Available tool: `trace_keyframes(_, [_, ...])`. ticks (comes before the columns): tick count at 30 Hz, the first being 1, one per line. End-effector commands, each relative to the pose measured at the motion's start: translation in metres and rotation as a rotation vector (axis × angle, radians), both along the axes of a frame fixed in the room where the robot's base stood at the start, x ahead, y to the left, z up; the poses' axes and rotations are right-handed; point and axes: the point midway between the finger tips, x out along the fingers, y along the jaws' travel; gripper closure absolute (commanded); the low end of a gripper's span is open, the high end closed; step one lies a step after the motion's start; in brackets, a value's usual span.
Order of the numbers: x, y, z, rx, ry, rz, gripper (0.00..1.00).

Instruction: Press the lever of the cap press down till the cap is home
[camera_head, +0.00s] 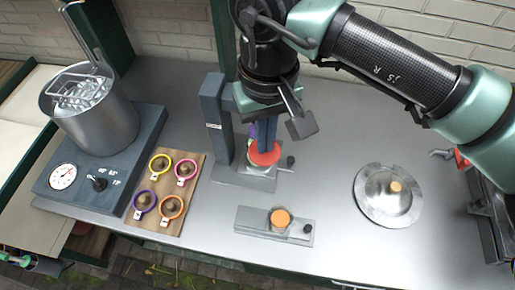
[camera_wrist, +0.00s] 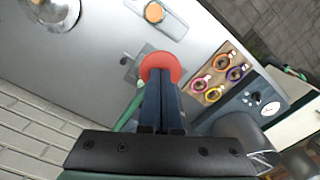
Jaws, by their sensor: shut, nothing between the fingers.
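The cap press has a blue-grey upright (camera_head: 213,120) on a flat metal base (camera_head: 240,178). A red-orange round pad (camera_head: 269,158) shows at the press, directly beneath my fingertips; it also shows in the wrist view (camera_wrist: 161,62). My gripper (camera_head: 265,150) is shut and empty, pointing down, its blue fingers (camera_wrist: 163,88) at or just over the pad; I cannot tell whether they touch. A green bar (camera_wrist: 130,112) runs beside the fingers in the wrist view. My gripper hides most of the lever, and the cap under it is not clearly visible.
A metal plate with an orange disc (camera_head: 281,217) lies in front of the press. A board (camera_head: 188,212) with several coloured rings is at left, beside a hotplate (camera_head: 60,195) and steel pot (camera_head: 100,120). A round metal lid (camera_head: 388,210) lies right. The counter between is clear.

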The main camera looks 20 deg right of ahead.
Motion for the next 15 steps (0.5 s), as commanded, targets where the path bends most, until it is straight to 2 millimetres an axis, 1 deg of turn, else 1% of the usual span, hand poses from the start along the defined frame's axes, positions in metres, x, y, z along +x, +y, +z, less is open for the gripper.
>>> trace_keyframes(1, [-0.0003, 0.0, -0.0058, 0.0, 0.0, 0.0, 1.0])
trace_keyframes(11, [-0.0008, 0.0004, -0.0048, 0.0, 0.002, 0.0, 1.0])
trace_keyframes(15, [-0.001, 0.0005, -0.0079, 0.0, 0.002, 0.001, 1.0])
